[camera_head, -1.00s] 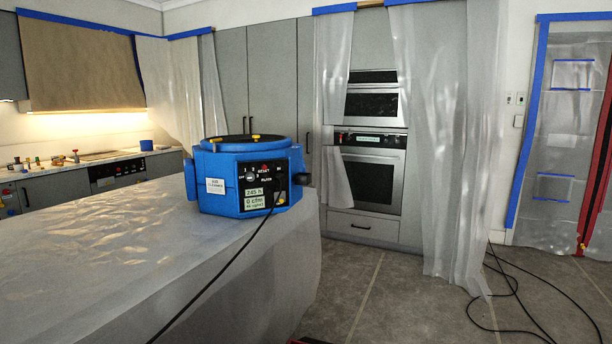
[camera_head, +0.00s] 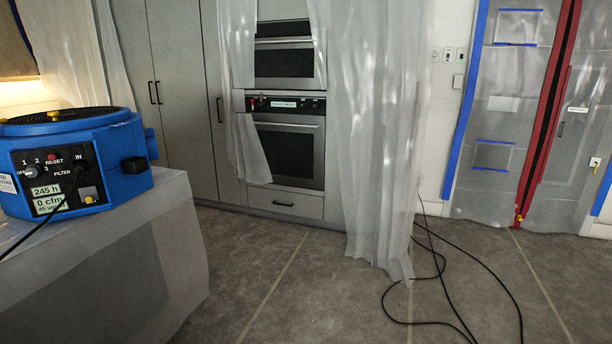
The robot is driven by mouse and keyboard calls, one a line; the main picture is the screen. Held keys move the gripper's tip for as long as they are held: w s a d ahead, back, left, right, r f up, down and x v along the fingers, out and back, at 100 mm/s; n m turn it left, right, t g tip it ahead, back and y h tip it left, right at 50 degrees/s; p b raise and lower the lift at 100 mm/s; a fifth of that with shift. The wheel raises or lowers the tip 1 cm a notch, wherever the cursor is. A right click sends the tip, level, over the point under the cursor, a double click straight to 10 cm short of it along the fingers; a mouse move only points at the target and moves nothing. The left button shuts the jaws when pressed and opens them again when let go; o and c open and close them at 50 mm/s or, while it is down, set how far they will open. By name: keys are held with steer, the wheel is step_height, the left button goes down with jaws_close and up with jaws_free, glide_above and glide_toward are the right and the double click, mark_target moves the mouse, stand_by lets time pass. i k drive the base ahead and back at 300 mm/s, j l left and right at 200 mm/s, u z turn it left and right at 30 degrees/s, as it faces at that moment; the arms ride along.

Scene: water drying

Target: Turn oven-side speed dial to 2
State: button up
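A blue air machine (camera_head: 140,180) stands on the plastic-covered counter at the left. Its black front panel carries a speed dial (camera_head: 31,172) with the marks OFF, 1, 2 and 3 around it, a red RESET button (camera_head: 52,158), and labels reading 245 h and 0 cfm. The dial's exact pointing is too small to tell. The double oven (camera_head: 290,150) is set in the grey cabinets behind, with a small labelled panel between its two doors. My gripper is not in view.
The plastic-covered counter (camera_head: 150,265) fills the lower left. Plastic sheeting (camera_head: 365,130) hangs right of the oven. Black cables (camera_head: 440,322) lie on the floor at right. A plastic doorway with a red zipper (camera_head: 545,110) is at far right. The middle floor is clear.

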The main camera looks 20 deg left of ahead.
mark_target(32, 171)
steer(key=i+u, duration=0.25)
steer(key=i, duration=0.2)
steer(key=i+l+u, duration=0.25)
steer(key=i, duration=0.2)
steer(key=i+l+u, duration=0.25)
steer(key=i, duration=0.15)
steer(key=i+u, duration=0.2)
steer(key=u, duration=0.2)
steer(key=i+l+u, duration=0.2)
steer(key=u, duration=0.2)
steer(key=i+l+u, duration=0.2)
steer(key=u, duration=0.25)
steer(key=i+l+u, duration=0.15)
steer(key=u, duration=0.25)
steer(key=l+u, duration=0.4)
steer(key=i+l+u, duration=0.15)
steer(key=l+u, duration=0.15)
steer(key=i+l+u, duration=0.1)
steer(key=l+u, duration=0.55)
steer(key=i+l, duration=0.05)
